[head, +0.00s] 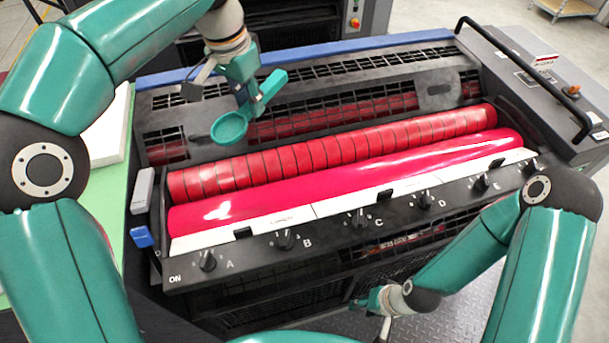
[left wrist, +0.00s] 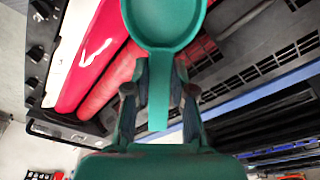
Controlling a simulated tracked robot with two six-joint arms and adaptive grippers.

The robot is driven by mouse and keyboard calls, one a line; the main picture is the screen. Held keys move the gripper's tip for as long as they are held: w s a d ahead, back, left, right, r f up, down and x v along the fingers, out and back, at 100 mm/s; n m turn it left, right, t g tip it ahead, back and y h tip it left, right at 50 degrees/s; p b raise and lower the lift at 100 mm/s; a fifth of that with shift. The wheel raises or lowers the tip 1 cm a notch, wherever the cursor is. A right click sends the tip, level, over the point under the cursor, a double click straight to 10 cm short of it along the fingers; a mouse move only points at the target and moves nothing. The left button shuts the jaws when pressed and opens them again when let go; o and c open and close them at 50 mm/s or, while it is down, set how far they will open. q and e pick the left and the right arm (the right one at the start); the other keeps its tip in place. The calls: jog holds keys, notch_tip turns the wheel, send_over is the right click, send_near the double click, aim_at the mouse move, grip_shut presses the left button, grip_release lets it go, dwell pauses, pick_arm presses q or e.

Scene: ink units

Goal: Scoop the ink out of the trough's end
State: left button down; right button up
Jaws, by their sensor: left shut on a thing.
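My left gripper (head: 254,98) is shut on a green scoop (head: 230,127) and holds it above the dark grille behind the rollers, left of the unit's middle. In the left wrist view the scoop (left wrist: 165,20) has a round bowl pointing away, its handle between the two fingers; its bowl looks empty. The trough holds a smooth, glossy magenta surface (head: 340,185) running the unit's length; I cannot tell ink from roller there. The scoop is apart from it. My right gripper (head: 384,326) is low in front of the unit, small and partly hidden, away from the trough.
A segmented red roller (head: 330,153) lies behind the magenta surface. The front panel (head: 330,222) carries knobs and letters. A black handrail (head: 520,60) stands at the right. A green table with a white stack (head: 108,130) is at the left, beside a blue-capped item (head: 141,237).

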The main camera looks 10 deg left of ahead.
pick_arm(q)
jog(key=s+d+f+m+g+h+b, duration=0.15)
jog(key=s+d+f+m, duration=0.3)
jog(key=m, duration=0.45)
jog(key=m+g+h+b, duration=0.1)
jog(key=m+g, duration=0.2)
jog(key=m, duration=0.8)
send_over(294, 211)
jog(key=d, duration=0.1)
notch_tip(294, 211, down, 5)
jog(key=f+b, duration=0.4)
jog(key=shift+s+d+f, duration=0.1)
jog(key=shift+s+f, duration=0.15)
jog(key=shift+s, duration=0.15)
jog(key=f, duration=0.1)
jog(key=a+f+b, duration=0.1)
jog(key=w+f+b, duration=0.1)
jog(key=f, duration=0.1)
jog(key=shift+a, duration=0.25)
jog(key=shift+w+a+f+b, duration=0.2)
jog(key=shift+f+b, duration=0.15)
jog(key=shift+f, duration=0.1)
jog(key=shift+w+a+f+b, duration=0.15)
jog(key=shift+f+b, duration=0.15)
jog(key=shift+f, duration=0.15)
jog(key=shift+f+b, duration=0.5)
jog(key=shift+f, duration=0.25)
jog(key=shift+r, duration=0.1)
